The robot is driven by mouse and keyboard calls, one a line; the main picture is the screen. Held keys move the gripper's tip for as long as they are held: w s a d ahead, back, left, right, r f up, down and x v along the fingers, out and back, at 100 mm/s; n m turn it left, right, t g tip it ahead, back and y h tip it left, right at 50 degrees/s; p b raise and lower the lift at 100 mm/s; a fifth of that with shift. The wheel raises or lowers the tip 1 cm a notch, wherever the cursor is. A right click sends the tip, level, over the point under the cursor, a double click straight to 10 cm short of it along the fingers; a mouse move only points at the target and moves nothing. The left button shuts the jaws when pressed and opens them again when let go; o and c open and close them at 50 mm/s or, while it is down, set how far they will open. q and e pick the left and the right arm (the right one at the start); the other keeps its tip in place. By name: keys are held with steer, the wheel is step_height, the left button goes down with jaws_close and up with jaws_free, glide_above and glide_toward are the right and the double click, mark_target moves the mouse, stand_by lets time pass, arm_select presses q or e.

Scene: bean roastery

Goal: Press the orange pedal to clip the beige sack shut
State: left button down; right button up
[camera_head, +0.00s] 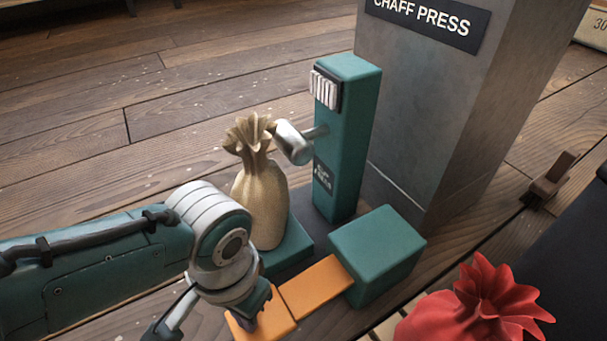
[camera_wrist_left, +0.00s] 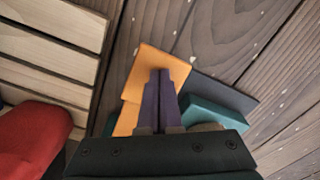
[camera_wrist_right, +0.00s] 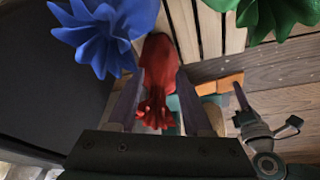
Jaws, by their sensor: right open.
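The beige sack (camera_head: 262,205) stands upright on the teal base of the clipping machine, its gathered neck beside the silver clip head (camera_head: 293,142). I cannot tell whether they touch. The orange pedal (camera_head: 315,287) runs out from a teal block toward the front; it also shows in the left wrist view (camera_wrist_left: 150,68). My left gripper (camera_head: 264,298) is shut and empty, fingers pointing down at the pedal's outer plate; contact is unclear. In the left wrist view its fingertips (camera_wrist_left: 160,74) lie over the plate. My right gripper (camera_wrist_right: 154,82) is open, over a red sack (camera_wrist_right: 160,65).
The teal machine post (camera_head: 342,140) stands behind the pedal, against the grey chaff press (camera_head: 440,110). The red sack (camera_head: 475,315) is at the lower right. A blue sack (camera_wrist_right: 103,32) and a green sack (camera_wrist_right: 275,14) show in the right wrist view. Wooden floor at left is clear.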

arm_select(q)
steer(key=shift+f, duration=0.35)
stand_by(0.3)
step_height(320, 180, up, 9)
steer(key=p, duration=0.9)
stand_by(0.5)
